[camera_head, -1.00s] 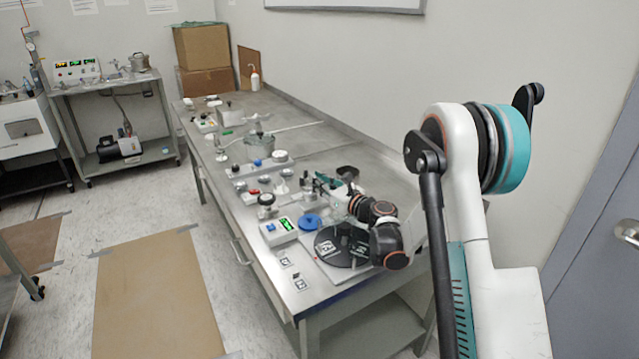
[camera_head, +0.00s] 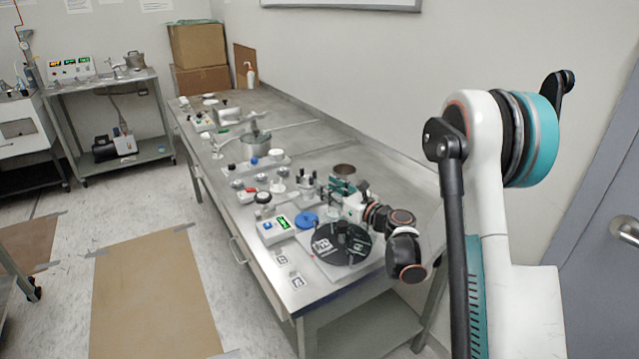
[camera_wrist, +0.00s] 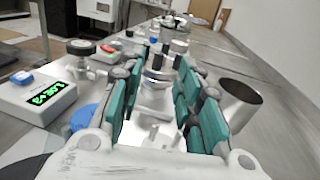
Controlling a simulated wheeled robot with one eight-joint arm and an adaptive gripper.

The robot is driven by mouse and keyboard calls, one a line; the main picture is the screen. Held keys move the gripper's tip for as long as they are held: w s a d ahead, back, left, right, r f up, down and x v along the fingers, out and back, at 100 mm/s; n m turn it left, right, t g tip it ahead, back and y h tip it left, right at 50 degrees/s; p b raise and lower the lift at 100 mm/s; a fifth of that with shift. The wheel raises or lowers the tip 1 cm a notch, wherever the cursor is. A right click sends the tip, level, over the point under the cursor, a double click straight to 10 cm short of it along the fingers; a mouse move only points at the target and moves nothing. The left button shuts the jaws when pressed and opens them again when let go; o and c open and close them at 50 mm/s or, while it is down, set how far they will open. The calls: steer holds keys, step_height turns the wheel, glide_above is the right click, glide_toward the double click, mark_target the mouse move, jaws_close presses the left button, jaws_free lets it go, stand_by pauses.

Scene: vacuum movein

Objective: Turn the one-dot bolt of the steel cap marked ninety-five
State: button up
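My gripper (camera_wrist: 157,95) has its two teal-padded fingers apart. Between and beyond them in the wrist view stands a shiny steel fitting (camera_wrist: 155,77) with dark upright posts. I see nothing held between the pads. In the head view my gripper (camera_head: 343,190) is low over the near part of the bench, just right of small steel parts with dark tops (camera_head: 308,186). I cannot make out a ninety-five mark or a one-dot bolt in either view, so I cannot tell which part is that cap.
On the steel bench (camera_head: 345,141), an open steel cup (camera_wrist: 240,102) stands right of my gripper. A white box with a green display (camera_wrist: 38,97) and a blue disc (camera_wrist: 84,117) are on the left. A black round plate (camera_head: 342,244) lies near the front; the bench's right side is mostly clear.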

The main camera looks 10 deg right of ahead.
steer(key=v, duration=0.5)
steer(key=shift+s+d, duration=0.2)
steer(key=shift+s, duration=0.15)
